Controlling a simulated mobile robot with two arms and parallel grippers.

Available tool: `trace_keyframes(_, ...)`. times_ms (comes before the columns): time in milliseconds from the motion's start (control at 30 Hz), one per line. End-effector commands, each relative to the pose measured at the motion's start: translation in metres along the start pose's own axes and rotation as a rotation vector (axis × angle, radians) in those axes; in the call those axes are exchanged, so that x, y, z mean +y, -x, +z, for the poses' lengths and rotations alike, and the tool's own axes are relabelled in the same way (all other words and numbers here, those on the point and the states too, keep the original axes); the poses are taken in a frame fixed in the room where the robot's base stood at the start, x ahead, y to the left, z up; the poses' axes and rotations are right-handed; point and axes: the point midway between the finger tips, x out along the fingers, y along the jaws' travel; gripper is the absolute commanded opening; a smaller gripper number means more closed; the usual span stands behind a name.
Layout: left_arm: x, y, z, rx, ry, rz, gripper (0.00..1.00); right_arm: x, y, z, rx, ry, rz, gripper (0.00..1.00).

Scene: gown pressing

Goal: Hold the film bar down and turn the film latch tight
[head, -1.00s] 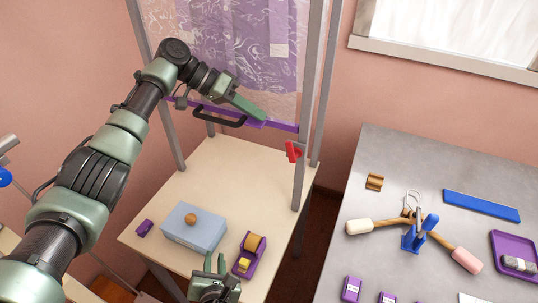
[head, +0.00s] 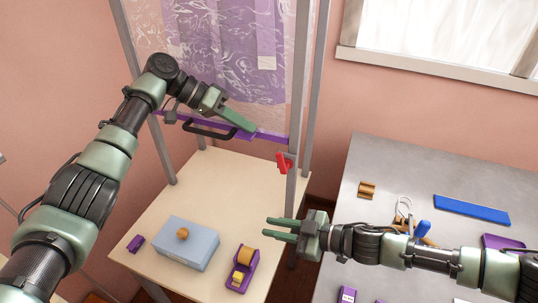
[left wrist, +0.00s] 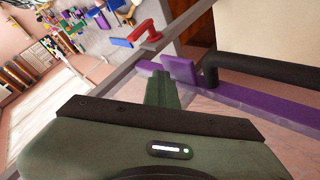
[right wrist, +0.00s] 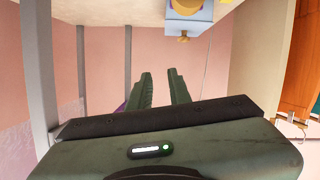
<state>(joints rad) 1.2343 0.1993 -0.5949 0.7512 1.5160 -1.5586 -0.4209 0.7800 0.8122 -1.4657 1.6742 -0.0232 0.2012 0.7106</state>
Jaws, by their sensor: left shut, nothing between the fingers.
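The purple film bar (head: 272,138), with a black handle (head: 208,129), lies across the bottom of the clear film in the frame. My left gripper (head: 249,130) is shut and empty, its fingertips at the bar's right part, apparently resting on it. The left wrist view shows the bar (left wrist: 255,104) just beyond the fingertips. The red film latch (head: 284,162) is on the grey right post, below the bar's right end; it also shows in the left wrist view (left wrist: 146,32). My right gripper (head: 268,230) is open and empty, below the latch and apart from it.
The cream table (head: 215,178) carries a pale blue box (head: 187,247) with a round knob, a purple tape dispenser (head: 243,270) and a small purple block (head: 135,244). A grey table (head: 400,165) with tools stands at the right. The cream table's middle is clear.

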Motion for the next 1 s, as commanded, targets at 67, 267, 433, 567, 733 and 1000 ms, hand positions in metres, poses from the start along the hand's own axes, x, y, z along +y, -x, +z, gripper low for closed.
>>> trace_keyframes(67, -0.005, -0.004, 0.006, -0.013, 0.009, -0.005, 0.00, 0.034, 0.029, -0.007, 0.023, -0.160, 0.025, 0.19)
trace_keyframes(267, -0.005, -0.004, 0.006, -0.013, 0.009, -0.004, 0.00, 0.108, 0.090, -0.054, 0.169, -0.424, 0.033, 0.19)
trace_keyframes(433, -0.004, -0.004, 0.006, -0.013, 0.009, -0.004, 0.00, 0.127, 0.096, -0.086, 0.262, -0.270, -0.006, 0.19)
trace_keyframes(567, -0.004, -0.004, 0.006, -0.013, 0.009, -0.004, 0.00, 0.130, 0.091, -0.096, 0.285, -0.208, -0.016, 0.19)
trace_keyframes(733, -0.004, -0.004, 0.006, -0.013, 0.009, -0.004, 0.00, 0.129, 0.068, -0.103, 0.288, -0.202, -0.019, 0.19)
trace_keyframes(1000, -0.004, -0.004, 0.006, -0.013, 0.009, -0.004, 0.00, 0.130, 0.015, -0.118, 0.285, -0.203, -0.017, 0.19)
